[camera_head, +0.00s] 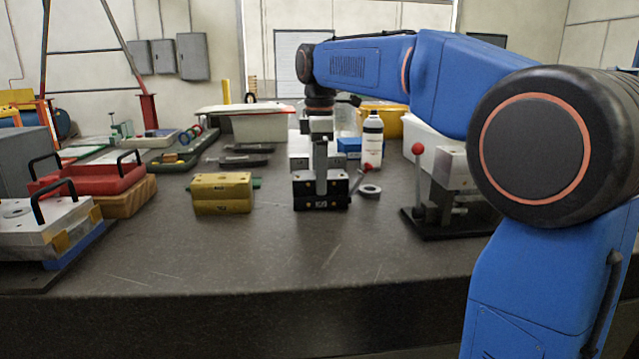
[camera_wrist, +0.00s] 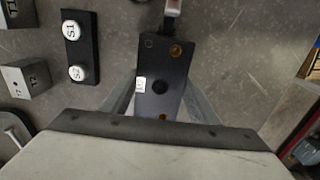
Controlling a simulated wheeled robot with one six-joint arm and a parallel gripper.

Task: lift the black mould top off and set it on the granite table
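The black mould (camera_head: 338,190) stands on the granite table (camera_head: 270,260) near the middle of the head view. It is a two-layer black block with a small lever at its right side. In the wrist view its black top (camera_wrist: 163,60) lies right below me, with a dark round hole, brass-coloured spots and a white label. My gripper (camera_head: 321,180) is down over it, one grey finger in front of its front face. In the wrist view the fingers (camera_wrist: 160,95) straddle its sides. I cannot tell whether they press on it. The far finger is hidden in the head view.
A yellow block (camera_head: 222,190) stands to the left and a toggle press (camera_head: 440,200) to the right. A white bottle (camera_head: 372,142) and bins are behind. A black block with two round knobs (camera_wrist: 70,45) is near the mould. The table front is clear.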

